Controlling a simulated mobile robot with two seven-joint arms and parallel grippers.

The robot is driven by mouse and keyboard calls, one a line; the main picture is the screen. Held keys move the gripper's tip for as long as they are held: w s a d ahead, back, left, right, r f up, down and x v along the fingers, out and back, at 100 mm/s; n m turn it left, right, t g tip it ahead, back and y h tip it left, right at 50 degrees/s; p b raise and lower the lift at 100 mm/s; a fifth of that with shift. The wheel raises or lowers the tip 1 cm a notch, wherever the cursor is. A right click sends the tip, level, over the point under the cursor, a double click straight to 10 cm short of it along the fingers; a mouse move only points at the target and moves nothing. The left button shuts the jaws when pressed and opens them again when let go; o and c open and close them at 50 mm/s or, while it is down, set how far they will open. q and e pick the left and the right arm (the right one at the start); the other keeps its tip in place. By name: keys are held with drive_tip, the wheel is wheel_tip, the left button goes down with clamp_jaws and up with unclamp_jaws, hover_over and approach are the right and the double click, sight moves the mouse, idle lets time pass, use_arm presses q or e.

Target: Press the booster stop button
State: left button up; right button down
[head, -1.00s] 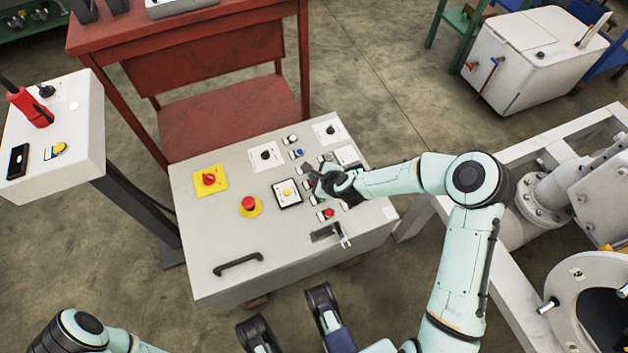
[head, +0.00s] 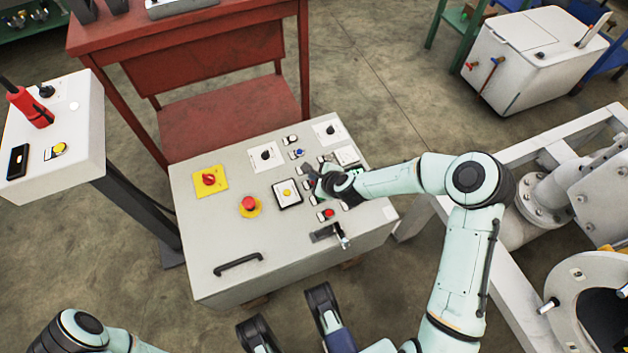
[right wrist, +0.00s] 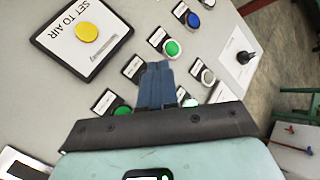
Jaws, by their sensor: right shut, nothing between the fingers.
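The grey control cabinet (head: 290,245) has several small buttons with labels too small to read, so I cannot tell which is the booster stop button. My right gripper (head: 316,185) is over this button group, and its shut, empty blue fingers (right wrist: 156,70) show in the right wrist view. Around the fingertips are a green button (right wrist: 172,48), a white button (right wrist: 207,77) and a blue button (right wrist: 193,20). Another green button (right wrist: 122,111) lies left of the fingers. Contact with a button cannot be told. A red button (head: 328,212) sits just below the gripper. My left gripper is out of view.
A red emergency knob (head: 248,203), a red rotary switch (head: 208,179) and a yellow button (head: 287,192) sit left of the gripper. A door handle (head: 238,264) and a lever (head: 342,236) stick out in front. A red table (head: 225,60) stands behind.

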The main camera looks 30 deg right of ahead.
drive_tip(key=shift+f, duration=0.1)
idle(0.7)
drive_tip(key=shift+f, duration=0.35)
drive_tip(key=shift+f, duration=0.45)
idle(0.6)
drive_tip(key=shift+r, duration=0.1)
drive_tip(key=shift+r+p, duration=0.75)
drive_tip(key=shift+p, duration=0.2)
drive_tip(key=shift+r+p, duration=2.1)
drive_tip(key=shift+r, duration=0.45)
